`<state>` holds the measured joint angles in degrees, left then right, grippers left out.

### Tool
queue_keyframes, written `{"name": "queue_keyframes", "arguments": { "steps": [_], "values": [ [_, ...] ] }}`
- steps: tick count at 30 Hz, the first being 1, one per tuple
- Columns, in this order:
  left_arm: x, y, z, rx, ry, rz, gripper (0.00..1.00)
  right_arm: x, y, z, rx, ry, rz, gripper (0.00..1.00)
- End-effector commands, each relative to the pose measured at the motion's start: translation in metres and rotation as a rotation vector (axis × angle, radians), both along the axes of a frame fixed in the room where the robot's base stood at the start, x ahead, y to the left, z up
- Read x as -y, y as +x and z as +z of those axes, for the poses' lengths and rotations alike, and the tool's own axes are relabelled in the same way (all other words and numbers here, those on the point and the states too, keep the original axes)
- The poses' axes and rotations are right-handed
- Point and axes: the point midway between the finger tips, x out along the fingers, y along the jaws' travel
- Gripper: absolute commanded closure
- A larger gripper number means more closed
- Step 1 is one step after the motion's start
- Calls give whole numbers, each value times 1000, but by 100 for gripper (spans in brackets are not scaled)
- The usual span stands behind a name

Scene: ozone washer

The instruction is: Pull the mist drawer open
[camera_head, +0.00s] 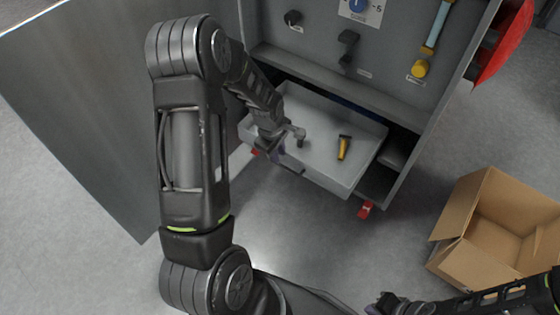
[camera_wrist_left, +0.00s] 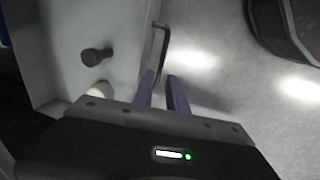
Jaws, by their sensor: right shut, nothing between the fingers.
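The mist drawer (camera_head: 320,113), a pale tray, stands pulled out of the grey cabinet. A yellow-and-black item (camera_head: 344,148) and a dark knob-like piece (camera_head: 301,133) are in it. The knob-like piece also shows in the left wrist view (camera_wrist_left: 96,57). The drawer's dark bar handle (camera_wrist_left: 162,40) is on its outer front face. My left gripper (camera_head: 292,165) is at the drawer front. In the left wrist view its purple fingers (camera_wrist_left: 161,76) are apart, with the handle's near end by their tips. My right gripper (camera_head: 383,304) is shut and empty at the bottom, away from the drawer.
The cabinet panel (camera_head: 395,50) above carries knobs and a blue-and-yellow lever (camera_head: 430,45). An open cardboard box (camera_head: 490,225) stands on the floor at right. Red feet (camera_head: 366,209) show under the cabinet. The floor before the drawer is clear.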

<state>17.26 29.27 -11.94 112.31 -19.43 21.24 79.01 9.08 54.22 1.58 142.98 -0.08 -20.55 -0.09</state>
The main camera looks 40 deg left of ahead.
Motion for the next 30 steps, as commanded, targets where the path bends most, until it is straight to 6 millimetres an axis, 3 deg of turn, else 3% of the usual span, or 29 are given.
{"name": "queue_keyframes", "arguments": {
  "steps": [3, 10, 20, 26, 30],
  "values": [
    [0, 3, -23, -3, -1, 1, 82, 0, 0, -6, 0, 0, -1, 100],
    [0, 9, -48, 0, 0, 1, 82, 0, 0, -11, 0, 0, -1, 100],
    [0, 10, -51, 1, 0, 1, 82, 0, 0, -11, 0, 0, -1, 100],
    [0, 10, -50, 1, 0, 1, 98, 0, 0, -11, 0, 0, -1, 100],
    [0, 10, -50, 1, 0, 1, 100, 0, 0, -11, 0, 0, -1, 100]
  ]
}}
